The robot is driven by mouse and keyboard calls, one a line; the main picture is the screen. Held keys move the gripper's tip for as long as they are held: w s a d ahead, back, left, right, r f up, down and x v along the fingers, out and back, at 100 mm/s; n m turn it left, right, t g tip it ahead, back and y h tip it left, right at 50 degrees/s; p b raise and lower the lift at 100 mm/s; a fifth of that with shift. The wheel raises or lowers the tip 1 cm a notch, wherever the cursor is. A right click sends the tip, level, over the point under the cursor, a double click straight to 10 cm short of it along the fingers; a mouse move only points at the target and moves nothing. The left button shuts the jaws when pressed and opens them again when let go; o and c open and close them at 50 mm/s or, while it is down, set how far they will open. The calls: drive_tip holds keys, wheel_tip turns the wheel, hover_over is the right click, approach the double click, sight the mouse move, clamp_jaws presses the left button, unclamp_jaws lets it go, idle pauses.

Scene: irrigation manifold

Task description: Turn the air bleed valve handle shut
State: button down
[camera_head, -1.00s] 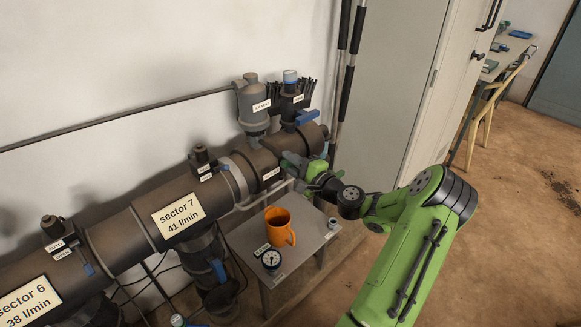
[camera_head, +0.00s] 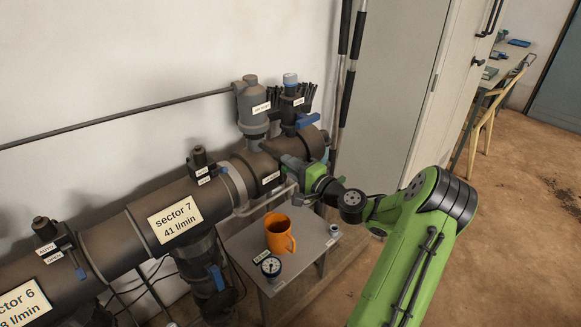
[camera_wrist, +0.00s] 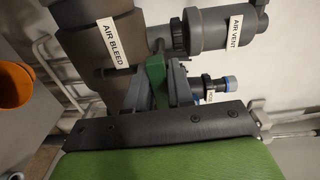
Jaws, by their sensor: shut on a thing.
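The air bleed label (camera_wrist: 112,42) is on the dark pipe in the wrist view; in the head view the same label (camera_head: 271,178) sits at the right end of the large manifold pipe. My gripper (camera_head: 287,160) is at the pipe end beside this label. In the wrist view, a green handle (camera_wrist: 155,76) stands between the dark fingers of my gripper (camera_wrist: 160,92), which is shut on it. The handle's far end and pivot are mostly hidden by the fingers and pipe. In the head view my gripper covers the handle.
The grey air vent (camera_head: 252,105) and a blue-handled valve (camera_head: 308,120) stand close behind my gripper. A tall cabinet (camera_head: 385,90) stands behind on the right.

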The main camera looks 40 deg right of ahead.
drive_tip(key=shift+f, duration=0.1)
drive_tip(key=c, duration=1.1)
unclamp_jaws()
drive_tip(key=shift+s, duration=0.1)
drive_tip(key=s+p, duration=0.1)
drive_tip(key=s, duration=0.7)
drive_tip(key=s+p, duration=0.1)
drive_tip(key=s, duration=0.6)
drive_tip(key=shift+s+d, duration=0.2)
drive_tip(key=shift+s, duration=0.15)
